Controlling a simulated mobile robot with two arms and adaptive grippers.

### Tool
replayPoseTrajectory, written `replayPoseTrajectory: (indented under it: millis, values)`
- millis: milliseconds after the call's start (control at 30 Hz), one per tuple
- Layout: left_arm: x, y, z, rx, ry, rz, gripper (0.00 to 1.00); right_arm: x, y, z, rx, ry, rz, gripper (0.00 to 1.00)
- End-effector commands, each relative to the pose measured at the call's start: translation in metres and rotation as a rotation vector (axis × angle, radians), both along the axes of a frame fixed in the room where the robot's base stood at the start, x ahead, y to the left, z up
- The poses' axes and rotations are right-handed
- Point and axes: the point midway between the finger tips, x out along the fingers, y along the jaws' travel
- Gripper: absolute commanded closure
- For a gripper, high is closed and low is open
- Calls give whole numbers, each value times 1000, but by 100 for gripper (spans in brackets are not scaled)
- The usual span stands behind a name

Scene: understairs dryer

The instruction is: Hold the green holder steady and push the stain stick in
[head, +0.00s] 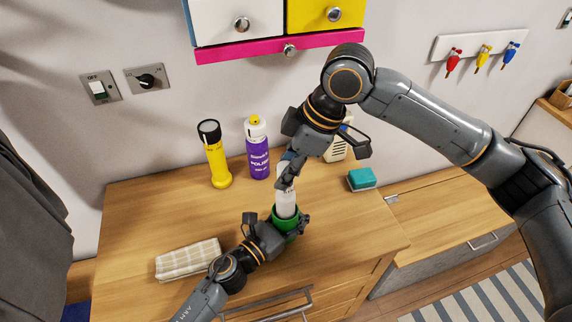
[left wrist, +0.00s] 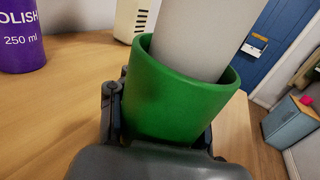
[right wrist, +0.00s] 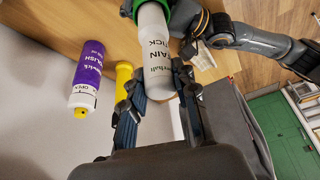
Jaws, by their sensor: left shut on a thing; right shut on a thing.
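The green holder (head: 286,221) stands on the wooden cabinet top. My left gripper (head: 288,226) is shut around it, and the holder (left wrist: 180,95) fills the middle of the left wrist view. The stain stick (head: 286,202) is a white cylinder with dark lettering. Its lower end is inside the holder's mouth, slightly tilted in the left wrist view (left wrist: 205,40). My right gripper (right wrist: 158,92) is shut on the stick's upper part, above the holder. The lettering shows on the stick (right wrist: 153,45) in the right wrist view. How deep the stick sits is hidden by the holder wall.
A yellow flashlight (head: 215,160) and a purple polish bottle (head: 258,155) stand at the back. A teal sponge (head: 361,178) lies to the right, near a cream device (head: 337,150). A folded checked cloth (head: 188,259) lies at the front left. The left cabinet top (head: 135,215) is clear.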

Motion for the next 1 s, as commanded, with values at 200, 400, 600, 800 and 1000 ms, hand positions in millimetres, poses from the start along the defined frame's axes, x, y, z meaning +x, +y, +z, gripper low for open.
replayPoseTrajectory:
  millis: [200,400,600,800,1000]
  values:
    - [0,0,0,0,0,0,100,0,0,-6,0,0,0,100]
    - [0,0,0,0,0,0,100,0,0,-11,0,1,1,100]
    - [0,0,0,0,0,0,100,0,0,-15,1,0,0,100]
    - [0,0,0,0,0,0,100,0,0,-21,1,0,0,100]
    - [0,0,0,0,0,0,100,0,0,-25,1,0,0,100]
